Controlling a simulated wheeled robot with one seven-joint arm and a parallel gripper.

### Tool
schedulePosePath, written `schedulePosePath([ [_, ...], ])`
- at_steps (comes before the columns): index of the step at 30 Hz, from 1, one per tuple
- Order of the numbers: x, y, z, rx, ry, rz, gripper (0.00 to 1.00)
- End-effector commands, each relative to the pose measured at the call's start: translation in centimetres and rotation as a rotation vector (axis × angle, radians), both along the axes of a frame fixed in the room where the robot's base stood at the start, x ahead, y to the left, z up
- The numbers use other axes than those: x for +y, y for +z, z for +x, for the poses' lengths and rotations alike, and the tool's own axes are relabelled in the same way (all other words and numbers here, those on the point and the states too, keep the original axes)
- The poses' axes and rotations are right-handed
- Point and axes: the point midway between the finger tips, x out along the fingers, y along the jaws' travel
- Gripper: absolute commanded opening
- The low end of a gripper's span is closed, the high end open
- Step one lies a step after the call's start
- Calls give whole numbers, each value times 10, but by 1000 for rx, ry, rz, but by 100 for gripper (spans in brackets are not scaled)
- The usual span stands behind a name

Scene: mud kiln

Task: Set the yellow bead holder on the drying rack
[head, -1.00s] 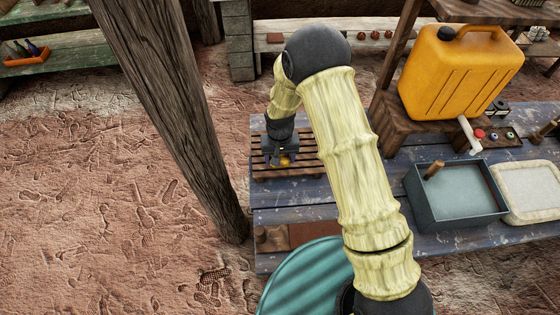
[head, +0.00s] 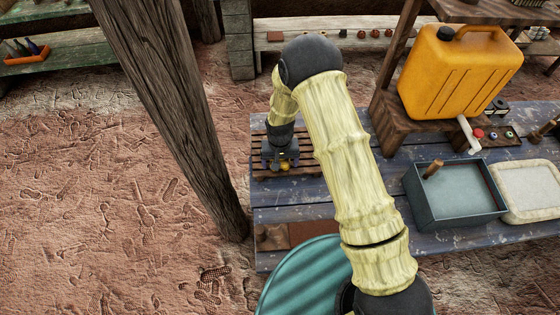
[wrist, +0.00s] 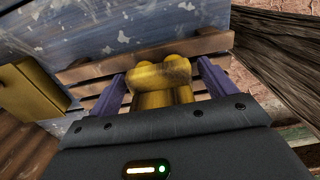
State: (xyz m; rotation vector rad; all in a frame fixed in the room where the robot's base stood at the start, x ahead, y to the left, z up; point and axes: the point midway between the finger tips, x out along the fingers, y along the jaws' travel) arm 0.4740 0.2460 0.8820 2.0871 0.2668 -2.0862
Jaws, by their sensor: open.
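The yellow bead holder (head: 286,167) is a small yellow piece with rounded ends, at the slatted wooden drying rack (head: 261,171) on the left end of the blue table. My gripper (head: 280,165) points down over the rack. In the wrist view, the holder (wrist: 160,77) lies between my two purple-blue fingers (wrist: 162,88), which stand apart on either side of it. The rack's slats and end bar (wrist: 203,45) show beneath and beyond it. The holder seems to rest on the slats, but its underside is hidden.
A yellow jerrycan (head: 455,75) stands on a wooden stand at the table's right. A grey basin (head: 455,205) and a pale tray (head: 527,190) lie in front of it. A thick wooden post (head: 180,120) rises left of the rack. A yellow block (wrist: 32,98) shows left in the wrist view.

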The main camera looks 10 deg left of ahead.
Motion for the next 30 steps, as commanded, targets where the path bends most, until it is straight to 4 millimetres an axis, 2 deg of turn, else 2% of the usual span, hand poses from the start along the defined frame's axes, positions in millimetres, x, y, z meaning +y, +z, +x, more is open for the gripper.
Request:
schedulePosePath([
  [8, 0, 13, 1, -2, -1, 1, 83],
  [27, 1, 108, 0, -4, 1, 2, 83],
  [30, 0, 118, 0, -2, 0, 1, 83],
])
